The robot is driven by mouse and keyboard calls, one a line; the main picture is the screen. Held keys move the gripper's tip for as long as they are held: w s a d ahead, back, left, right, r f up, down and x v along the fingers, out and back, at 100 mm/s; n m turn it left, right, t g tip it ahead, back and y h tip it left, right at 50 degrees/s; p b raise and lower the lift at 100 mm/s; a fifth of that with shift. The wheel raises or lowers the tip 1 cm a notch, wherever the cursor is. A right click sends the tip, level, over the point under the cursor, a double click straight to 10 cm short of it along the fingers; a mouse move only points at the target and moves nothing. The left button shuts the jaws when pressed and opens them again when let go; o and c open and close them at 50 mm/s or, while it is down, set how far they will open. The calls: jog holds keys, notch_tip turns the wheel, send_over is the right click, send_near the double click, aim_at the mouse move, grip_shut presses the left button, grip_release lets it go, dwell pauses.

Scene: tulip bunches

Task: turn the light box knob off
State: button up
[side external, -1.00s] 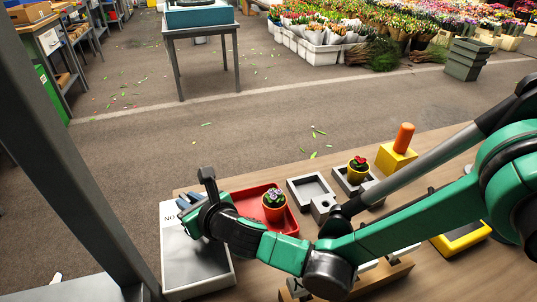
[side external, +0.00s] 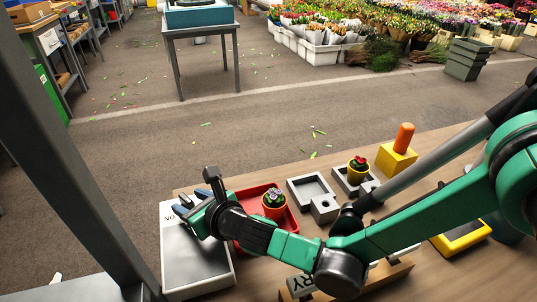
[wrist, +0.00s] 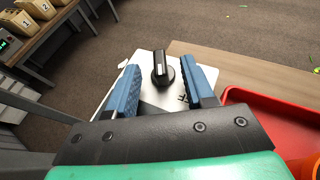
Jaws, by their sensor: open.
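The knob is hidden behind my gripper in the side view. My gripper (wrist: 163,88) is open, with one blue finger on each side of the knob's line of view. It also shows over the far part of the box in the side view (side external: 182,207). I cannot tell whether the fingers touch the knob.
A red tray (side external: 291,218) with a potted plant (side external: 274,203) stands just right of my gripper. Grey trays (side external: 312,190), another potted plant (side external: 358,169) and a yellow block with an orange handle (side external: 397,160) stand farther right.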

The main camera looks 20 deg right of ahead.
aim_at(190, 202)
jog(key=v, duration=0.4)
jog(key=shift+s+d+r, duration=0.15)
jog(key=shift+s, duration=0.2)
jog(key=w+d+r+n+t+y, duration=0.1)
jog(key=d+r+n+y, duration=0.1)
jog(key=d+r+n, duration=0.55)
jog(key=w+d+r+n+t+y, duration=0.15)
jog(key=d+r+n, duration=0.25)
jog(key=r+n, duration=0.65)
jog(key=s+d+f+n+g+h, duration=0.2)
jog(key=s+d+f+n+h, duration=0.1)
jog(key=d, duration=0.3)
jog(key=s+d+f+n+g+h, duration=0.2)
jog(key=s+d+f+n+h, duration=0.1)
jog(key=d, duration=0.4)
jog(key=s+d+f+n+g+h, duration=0.3)
jog(key=s+d+f+n+h, duration=0.1)
jog(key=s+d+n, duration=0.1)
jog(key=d+n, duration=0.1)
jog(key=d, duration=0.1)
jog(key=shift+d, duration=0.25)
jog(key=shift+s+f, duration=0.1)
jog(key=shift+s, duration=0.05)
